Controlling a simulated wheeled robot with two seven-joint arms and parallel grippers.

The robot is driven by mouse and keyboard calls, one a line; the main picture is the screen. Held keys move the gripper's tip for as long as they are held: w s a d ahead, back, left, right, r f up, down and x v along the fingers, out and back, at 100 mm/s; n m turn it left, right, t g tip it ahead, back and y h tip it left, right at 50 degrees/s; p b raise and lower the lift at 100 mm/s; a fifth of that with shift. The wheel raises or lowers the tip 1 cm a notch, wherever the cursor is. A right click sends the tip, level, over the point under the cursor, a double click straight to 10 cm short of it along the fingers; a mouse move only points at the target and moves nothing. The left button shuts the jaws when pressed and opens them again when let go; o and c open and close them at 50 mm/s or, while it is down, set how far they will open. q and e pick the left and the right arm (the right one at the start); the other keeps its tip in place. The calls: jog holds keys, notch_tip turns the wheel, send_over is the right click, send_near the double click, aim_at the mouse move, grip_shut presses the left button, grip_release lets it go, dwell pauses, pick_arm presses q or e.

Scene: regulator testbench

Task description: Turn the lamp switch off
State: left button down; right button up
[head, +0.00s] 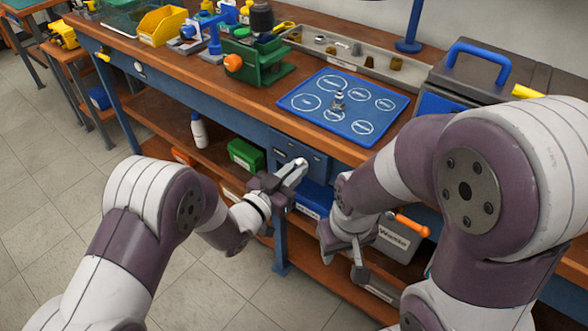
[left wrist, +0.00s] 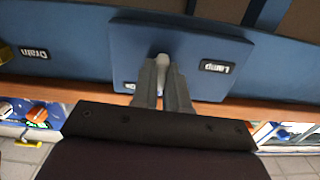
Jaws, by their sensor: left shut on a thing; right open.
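In the left wrist view a blue switch plate (left wrist: 190,38) carries a black label reading "Lamp" (left wrist: 225,67). The pale tip of the lamp switch lever (left wrist: 162,59) shows between the fingertips of my left gripper (left wrist: 163,72), which is shut on it. The rest of the lever is hidden by the fingers. In the head view my left gripper (head: 298,168) is at the blue front (head: 312,160) under the bench edge; the lever is too small to make out there. My right gripper (head: 343,258) is open and empty, pointing down in front of the lower shelves.
A label reading "Drain" (left wrist: 34,54) is on the blue rail beside the plate. A green bin (head: 246,155) and white bottle (head: 198,131) stand on the shelf below.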

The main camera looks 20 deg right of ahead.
pick_arm(q)
jog(key=shift+n+p, duration=1.1)
jog(key=shift+n, duration=3.1)
jog(key=c, duration=1.1)
grip_release()
jog(key=shift+c, duration=0.2)
jog(key=p+v, duration=0.1)
jog(key=v, duration=1.1)
jog(key=shift+s+a, duration=0.25)
jog(key=shift+s, duration=0.05)
